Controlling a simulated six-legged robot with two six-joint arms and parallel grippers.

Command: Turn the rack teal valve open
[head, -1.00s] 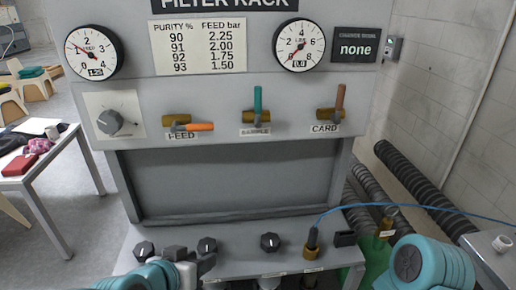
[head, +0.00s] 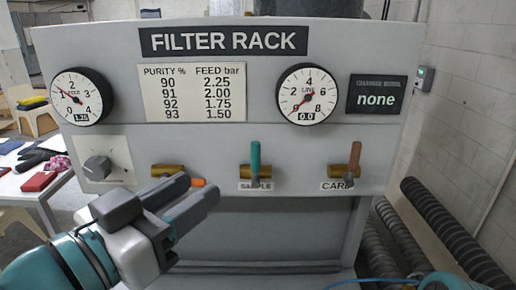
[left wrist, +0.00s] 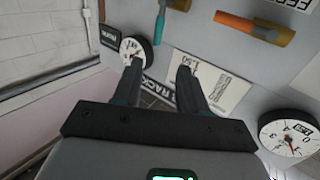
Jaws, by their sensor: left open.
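The teal valve handle (head: 255,159) stands upright on its brass body above the SAMPLE label, in the middle of the rack front. It also shows at the top of the left wrist view (left wrist: 160,22). My left gripper (head: 204,188) is open and empty, in front of the rack, left of and a little below the teal handle, apart from it. Its two fingers are spread in the left wrist view (left wrist: 159,72). The gripper hides most of the orange FEED handle (head: 198,182). My right gripper is out of view.
The brown CARB handle (head: 355,157) stands upright to the right. A grey knob (head: 98,168) is at the left. Two gauges (head: 82,97) (head: 307,94) sit above the valves. Black ribbed hoses (head: 450,235) lie at the right. Space before the teal handle is clear.

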